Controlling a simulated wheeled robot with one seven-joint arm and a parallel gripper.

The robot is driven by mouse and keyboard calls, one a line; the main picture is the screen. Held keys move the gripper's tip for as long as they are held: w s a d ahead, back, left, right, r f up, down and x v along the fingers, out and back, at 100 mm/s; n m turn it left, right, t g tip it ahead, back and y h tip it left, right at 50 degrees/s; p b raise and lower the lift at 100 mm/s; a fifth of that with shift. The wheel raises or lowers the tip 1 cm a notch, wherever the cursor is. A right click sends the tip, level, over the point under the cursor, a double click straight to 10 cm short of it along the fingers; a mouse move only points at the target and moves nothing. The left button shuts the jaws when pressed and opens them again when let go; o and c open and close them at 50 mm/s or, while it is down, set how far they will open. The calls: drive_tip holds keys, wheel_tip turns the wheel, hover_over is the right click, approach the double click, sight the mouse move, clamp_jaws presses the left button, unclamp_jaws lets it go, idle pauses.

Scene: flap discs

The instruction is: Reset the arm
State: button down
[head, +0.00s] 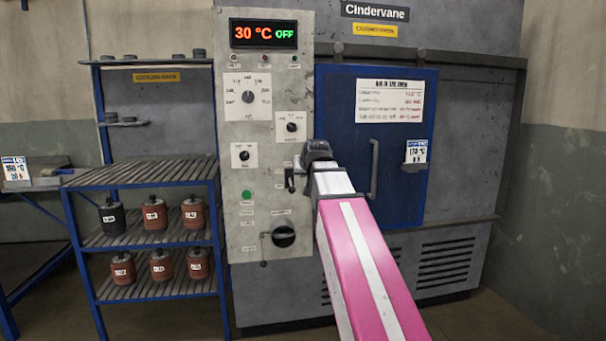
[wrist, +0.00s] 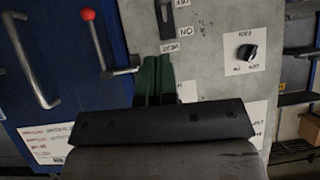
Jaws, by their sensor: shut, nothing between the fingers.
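My pink and white arm reaches forward in the head view, and my gripper (head: 290,180) is at its far end, in front of the grey control panel (head: 262,95). In the wrist view my gripper (wrist: 153,78) shows as two green fingers pressed together with nothing between them. They point at the panel beside the edge of the blue oven door (wrist: 50,85). A crank lever with a red knob (wrist: 88,15) is just left of the fingers. Whether the fingertips touch the panel I cannot tell.
The oven's blue door (head: 345,100) has a vertical handle (head: 374,168) and looks shut. The display (head: 263,33) reads 30 °C OFF. A blue rack (head: 140,172) with several red and dark canisters stands left. Open floor (head: 510,318) lies at the front right.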

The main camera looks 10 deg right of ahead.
drive_tip(key=shift+f, duration=0.1)
drive_tip(key=s+f+g, duration=0.3)
drive_tip(key=s+f, duration=0.1)
drive_tip(key=f, duration=0.8)
drive_tip(key=s+a+f+g, duration=0.15)
drive_tip(key=s+f, duration=0.25)
drive_tip(key=f, duration=0.8)
drive_tip(key=s+f+g, duration=0.3)
drive_tip(key=s+f, duration=0.1)
drive_tip(key=f, duration=0.8)
drive_tip(key=s+f+g, duration=0.3)
drive_tip(key=s+f, duration=0.7)
drive_tip(key=f, duration=0.2)
drive_tip(key=shift+h, duration=0.4)
drive_tip(key=shift+s+g, duration=0.1)
drive_tip(key=shift+g, duration=0.15)
